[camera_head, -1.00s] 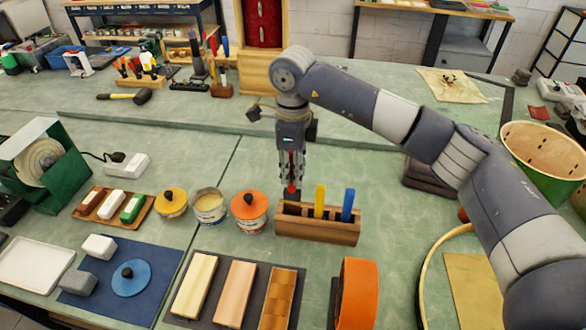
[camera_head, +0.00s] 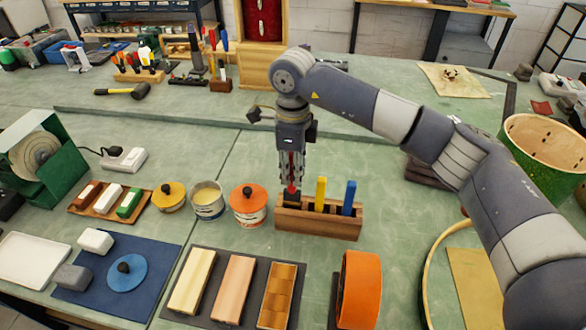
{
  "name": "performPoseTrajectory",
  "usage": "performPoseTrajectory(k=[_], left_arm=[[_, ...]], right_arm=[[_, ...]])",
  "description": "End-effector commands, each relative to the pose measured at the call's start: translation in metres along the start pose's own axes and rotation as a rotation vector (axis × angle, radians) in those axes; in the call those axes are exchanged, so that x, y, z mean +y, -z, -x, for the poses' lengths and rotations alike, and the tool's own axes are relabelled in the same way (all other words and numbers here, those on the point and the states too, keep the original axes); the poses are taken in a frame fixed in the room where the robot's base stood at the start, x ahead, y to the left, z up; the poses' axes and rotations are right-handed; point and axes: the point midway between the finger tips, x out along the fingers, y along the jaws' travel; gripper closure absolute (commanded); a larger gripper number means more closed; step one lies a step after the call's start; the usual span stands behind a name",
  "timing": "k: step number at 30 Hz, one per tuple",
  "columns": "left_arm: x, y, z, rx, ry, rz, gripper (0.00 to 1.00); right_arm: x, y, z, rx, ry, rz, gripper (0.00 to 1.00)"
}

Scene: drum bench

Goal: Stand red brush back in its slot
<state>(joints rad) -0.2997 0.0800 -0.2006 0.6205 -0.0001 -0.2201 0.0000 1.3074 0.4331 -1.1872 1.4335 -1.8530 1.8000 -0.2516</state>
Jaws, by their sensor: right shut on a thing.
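The wooden brush holder (camera_head: 318,226) stands on the green bench, with a yellow brush (camera_head: 321,193) and a blue brush (camera_head: 348,197) upright in its slots. My right gripper (camera_head: 291,180) points straight down over the holder's left end and is shut on the red brush (camera_head: 291,187). Most of the brush's red handle is hidden between the fingers. Its dark lower part shows at the left slot; I cannot tell how deep it sits. My left gripper is not in view.
An orange-lidded can (camera_head: 248,204) stands close to the holder's left. An orange tape roll (camera_head: 359,290) and wood strips on a dark mat (camera_head: 205,323) lie in front. A drum shell (camera_head: 540,160) is at the right. Bench behind the holder is clear.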

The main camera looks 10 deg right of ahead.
Motion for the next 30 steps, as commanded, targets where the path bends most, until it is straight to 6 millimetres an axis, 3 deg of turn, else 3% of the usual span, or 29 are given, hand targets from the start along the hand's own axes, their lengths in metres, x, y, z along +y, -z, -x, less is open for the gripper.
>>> performPoseTrajectory(k=[30], left_arm=[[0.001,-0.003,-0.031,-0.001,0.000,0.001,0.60]], right_arm=[[0.000,0.000,-0.037,0.000,0.000,0.000,0.96]])
